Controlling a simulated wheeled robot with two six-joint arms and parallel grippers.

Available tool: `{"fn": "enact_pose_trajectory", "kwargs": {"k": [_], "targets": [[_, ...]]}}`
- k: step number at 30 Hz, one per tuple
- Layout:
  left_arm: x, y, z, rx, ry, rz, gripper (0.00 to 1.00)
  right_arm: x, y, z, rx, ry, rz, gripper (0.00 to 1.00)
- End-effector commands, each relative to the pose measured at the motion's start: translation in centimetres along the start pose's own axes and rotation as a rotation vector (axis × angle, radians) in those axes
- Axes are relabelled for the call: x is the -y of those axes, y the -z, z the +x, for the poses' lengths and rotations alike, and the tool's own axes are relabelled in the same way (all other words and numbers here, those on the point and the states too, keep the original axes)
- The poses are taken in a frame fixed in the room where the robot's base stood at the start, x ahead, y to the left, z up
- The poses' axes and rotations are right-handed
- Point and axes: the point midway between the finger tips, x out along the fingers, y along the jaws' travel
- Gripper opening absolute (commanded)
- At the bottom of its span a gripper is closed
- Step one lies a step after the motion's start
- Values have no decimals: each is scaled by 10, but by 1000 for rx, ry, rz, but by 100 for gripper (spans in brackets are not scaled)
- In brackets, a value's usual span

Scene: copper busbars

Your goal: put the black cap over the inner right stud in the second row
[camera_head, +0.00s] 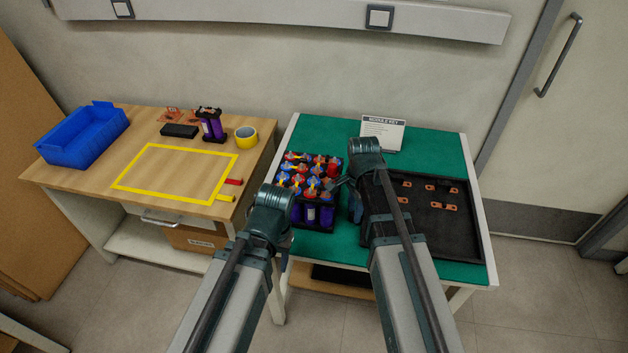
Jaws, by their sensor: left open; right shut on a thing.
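The battery module (313,214) stands on the green table mat, its top crowded with red and blue studs, caps and copper busbars. My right gripper (343,184) is at the right edge of the module's top, partly behind its own arm. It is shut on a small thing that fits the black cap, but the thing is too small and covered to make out. The inner right stud in the second row cannot be told apart here. My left gripper (284,262) is open, low beside the module's left front, mostly hidden by its arm.
A black tray (470,232) with several loose copper busbars lies right of the module. A sign (382,133) stands behind. The wooden table at left holds a blue bin (83,137), a purple cell unit (211,126) and yellow tape (245,138). The yellow-outlined area is empty.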

Motion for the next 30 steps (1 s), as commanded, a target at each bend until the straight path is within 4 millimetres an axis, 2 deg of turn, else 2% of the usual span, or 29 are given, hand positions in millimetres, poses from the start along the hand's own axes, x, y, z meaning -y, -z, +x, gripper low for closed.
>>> {"fn": "enact_pose_trajectory", "kwargs": {"k": [5,19,30], "targets": [[1,0,-7,0,0,0,50,0,0,-7,0,0,0,0],[5,-3,-50,0,0,0,50,0,0,-50,0,0,0,0],[5,-3,-50,0,0,0,50,0,0,-50,0,0,0,0]]}}
